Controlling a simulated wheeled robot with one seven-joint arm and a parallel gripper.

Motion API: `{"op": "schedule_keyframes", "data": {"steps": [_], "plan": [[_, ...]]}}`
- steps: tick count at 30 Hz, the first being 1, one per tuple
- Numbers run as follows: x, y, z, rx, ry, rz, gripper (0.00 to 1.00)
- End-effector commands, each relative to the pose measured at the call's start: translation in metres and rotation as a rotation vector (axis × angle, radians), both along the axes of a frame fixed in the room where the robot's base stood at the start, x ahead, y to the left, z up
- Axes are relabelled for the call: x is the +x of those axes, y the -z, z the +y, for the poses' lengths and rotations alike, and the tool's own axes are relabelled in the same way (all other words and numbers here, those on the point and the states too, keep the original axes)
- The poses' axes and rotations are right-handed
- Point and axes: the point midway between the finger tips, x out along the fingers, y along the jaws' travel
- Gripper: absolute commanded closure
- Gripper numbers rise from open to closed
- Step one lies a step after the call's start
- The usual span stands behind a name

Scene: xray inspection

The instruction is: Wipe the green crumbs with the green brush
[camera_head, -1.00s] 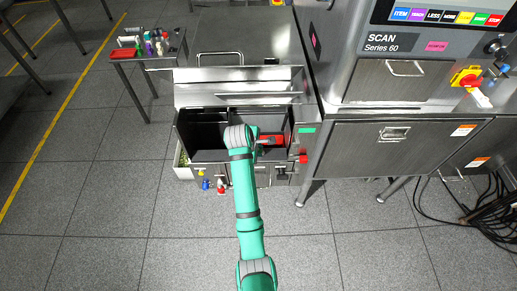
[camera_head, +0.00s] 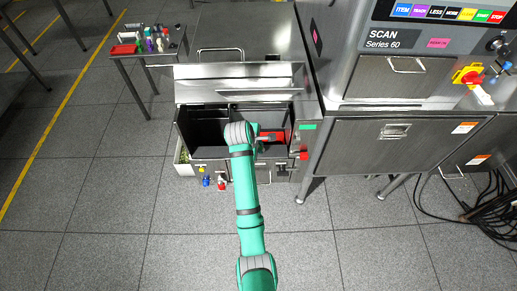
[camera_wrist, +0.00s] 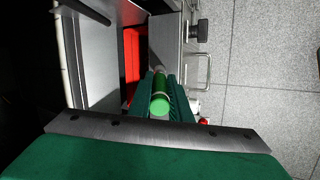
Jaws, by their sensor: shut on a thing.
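My gripper shows in the wrist view (camera_wrist: 161,98), shut on the handle of the green brush (camera_wrist: 159,104). The handle is a green cylinder seen end-on between the two dark green fingers. The brush head is hidden or too dark to make out. In the head view my arm reaches over the open metal cabinet, and my gripper is mostly hidden behind its last links. No green crumbs can be told for certain in either view.
The open metal cabinet (camera_head: 190,160) has a raised lid (camera_head: 240,84) and a red part (camera_head: 272,136) inside. A white bin (camera_head: 183,168) with greenish bits stands at its left. The scanner (camera_head: 390,150) stands at its right. A side table with bottles (camera_head: 120,60) is at back left.

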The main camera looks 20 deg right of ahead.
Motion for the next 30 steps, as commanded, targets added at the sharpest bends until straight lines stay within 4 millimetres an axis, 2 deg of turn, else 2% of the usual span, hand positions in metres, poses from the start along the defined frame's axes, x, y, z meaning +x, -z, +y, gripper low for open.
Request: {"op": "schedule_keyframes", "data": {"steps": [6, 16, 30], "plan": [[0.008, 0.0, -0.004, 0.0, 0.0, 0.001, 1.0], [0.008, 0.0, -0.004, 0.0, 0.0, 0.001, 1.0], [-0.006, 0.0, 0.002, 0.0, 0.001, 0.001, 1.0]]}}
